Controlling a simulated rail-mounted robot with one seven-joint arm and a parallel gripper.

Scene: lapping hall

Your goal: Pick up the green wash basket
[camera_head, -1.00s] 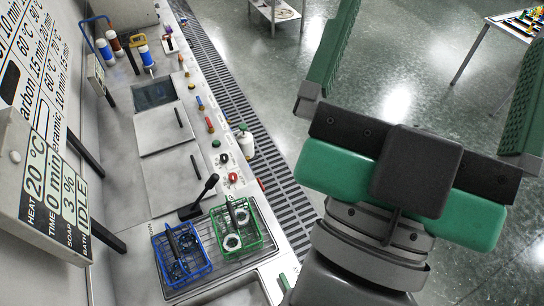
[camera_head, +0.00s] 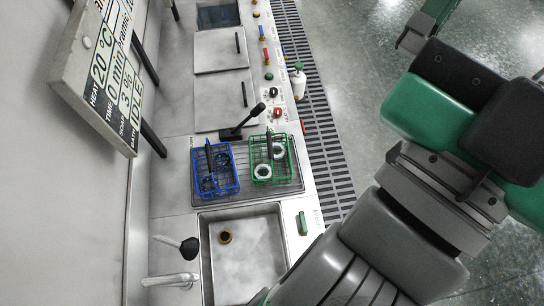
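The green wash basket (camera_head: 284,180) is a wire basket with a dark upright handle and pale rings inside. It stands on the ribbed drain board (camera_head: 236,199), close to the right of a blue wire basket (camera_head: 232,189). My gripper (camera_head: 478,50) is at the upper right, over the floor and well away from the basket. One green finger shows at the top edge; the other is almost wholly cut off by the right edge. The fingers stand wide apart, and nothing shows between them.
A sink (camera_head: 262,252) with a tap (camera_head: 172,281) lies in front of the baskets. A black lever (camera_head: 246,121) rises just behind them. A white bottle (camera_head: 298,82) stands by the counter's right edge. A tilted display panel (camera_head: 92,62) overhangs at the left.

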